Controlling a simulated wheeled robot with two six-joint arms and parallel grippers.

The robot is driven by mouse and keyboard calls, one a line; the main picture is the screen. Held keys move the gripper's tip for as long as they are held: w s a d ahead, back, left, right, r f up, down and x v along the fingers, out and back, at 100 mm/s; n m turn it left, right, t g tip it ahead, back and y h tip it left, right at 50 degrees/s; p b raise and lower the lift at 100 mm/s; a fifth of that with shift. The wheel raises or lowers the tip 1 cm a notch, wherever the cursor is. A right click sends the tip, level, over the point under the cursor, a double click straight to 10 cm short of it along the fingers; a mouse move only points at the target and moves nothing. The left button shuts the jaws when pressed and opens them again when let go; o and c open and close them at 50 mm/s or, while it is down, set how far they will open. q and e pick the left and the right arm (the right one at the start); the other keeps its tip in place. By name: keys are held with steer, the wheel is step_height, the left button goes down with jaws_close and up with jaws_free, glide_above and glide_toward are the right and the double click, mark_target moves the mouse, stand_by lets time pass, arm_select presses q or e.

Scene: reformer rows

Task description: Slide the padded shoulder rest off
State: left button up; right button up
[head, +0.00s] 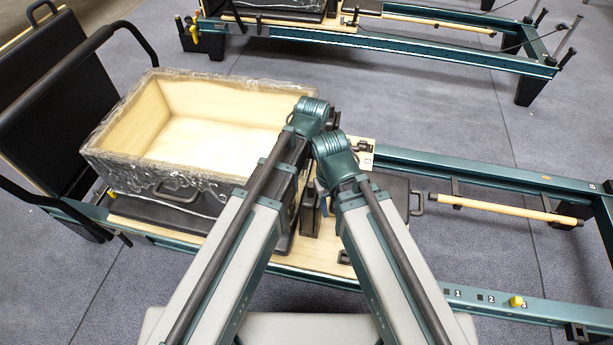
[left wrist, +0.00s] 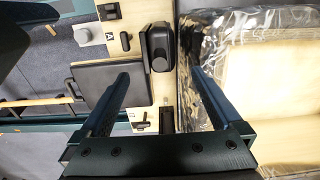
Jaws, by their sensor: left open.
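The padded shoulder rest (left wrist: 157,48) is a black block with a rounded pad, seated on the pale wooden strip of the carriage in the left wrist view. A dark upright block that looks like the same rest (head: 310,212) shows between my arms in the head view. My left gripper (left wrist: 160,75) is open, its two fingers spread on either side of the strip. The rest lies between and just beyond the fingertips in the picture; I cannot tell whether they touch it. My left gripper is hidden behind my arms in the head view. My right gripper is out of sight.
A wooden box wrapped in clear plastic (head: 112,165) stands on the carriage left of my arms. A black panel with a handle (head: 392,190) lies to the right, then a wooden bar (head: 505,208). Teal rails (head: 470,172) border the machine. Another reformer (head: 400,42) stands behind.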

mark_target(311, 184)
arm_select(q)
step_height(311, 184, down, 14)
steer(key=b, duration=1.3)
steer(key=shift+b, duration=0.4)
steer(key=shift+r, duration=0.1)
jaws_close()
steer(key=shift+r, duration=0.15)
steer(key=shift+r+p, duration=3.15)
steer(key=shift+p, duration=0.15)
